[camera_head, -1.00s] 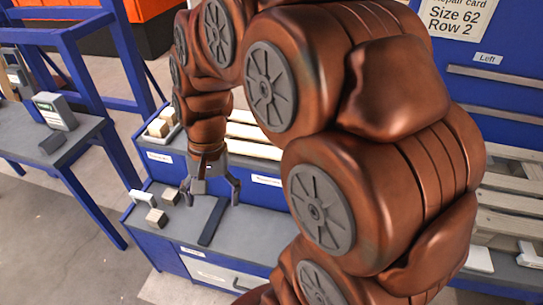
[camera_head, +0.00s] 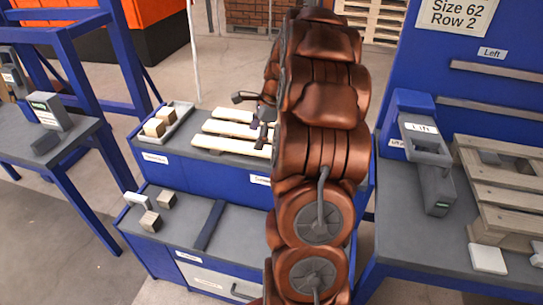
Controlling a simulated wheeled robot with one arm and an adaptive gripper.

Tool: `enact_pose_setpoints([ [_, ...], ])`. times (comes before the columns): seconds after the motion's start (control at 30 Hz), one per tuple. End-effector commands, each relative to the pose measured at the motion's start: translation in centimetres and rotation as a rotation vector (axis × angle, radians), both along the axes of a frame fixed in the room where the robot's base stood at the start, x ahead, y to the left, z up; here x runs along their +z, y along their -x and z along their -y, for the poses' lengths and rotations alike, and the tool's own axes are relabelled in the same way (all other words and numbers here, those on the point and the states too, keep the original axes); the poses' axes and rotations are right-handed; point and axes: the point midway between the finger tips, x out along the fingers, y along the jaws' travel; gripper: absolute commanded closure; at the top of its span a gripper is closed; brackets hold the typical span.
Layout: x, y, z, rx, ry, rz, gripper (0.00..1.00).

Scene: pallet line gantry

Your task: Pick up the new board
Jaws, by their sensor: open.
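Several light wooden boards (camera_head: 228,129) lie side by side on the grey upper deck of the blue rack, partly hidden on the right by my arm. I cannot tell from a label which one is the new board. My gripper (camera_head: 252,116) is open at the right ends of these boards, with its dark fingers spread and mostly hidden behind my arm. No board is seen between the fingers. I cannot tell its exact height above the boards.
A tray of wooden blocks (camera_head: 155,126) stands left of the boards. The lower deck (camera_head: 180,225) holds a dark bar (camera_head: 209,225) and small blocks. On the right bench are a wooden pallet (camera_head: 500,185) and a grey tool marked Lift (camera_head: 431,165). A repair card (camera_head: 458,18) reads Size 62, Row 2.

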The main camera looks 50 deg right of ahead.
Motion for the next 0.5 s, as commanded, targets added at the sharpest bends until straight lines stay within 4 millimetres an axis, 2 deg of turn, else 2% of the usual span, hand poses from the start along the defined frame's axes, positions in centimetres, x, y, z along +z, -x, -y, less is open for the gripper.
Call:
enact_pose_setpoints([
  [0.03, -1.2, 0.1, 2.0, -0.07, -0.013, -0.002, 0.17],
  [0.2, -3.3, 0.6, 7.2, -0.276, -0.053, -0.002, 0.17],
  [0.33, -4.1, 1.0, 9.9, -0.378, -0.069, 0.002, 0.17],
  [0.5, -5.0, 1.3, 11.1, -0.432, -0.083, 0.0, 0.17],
])
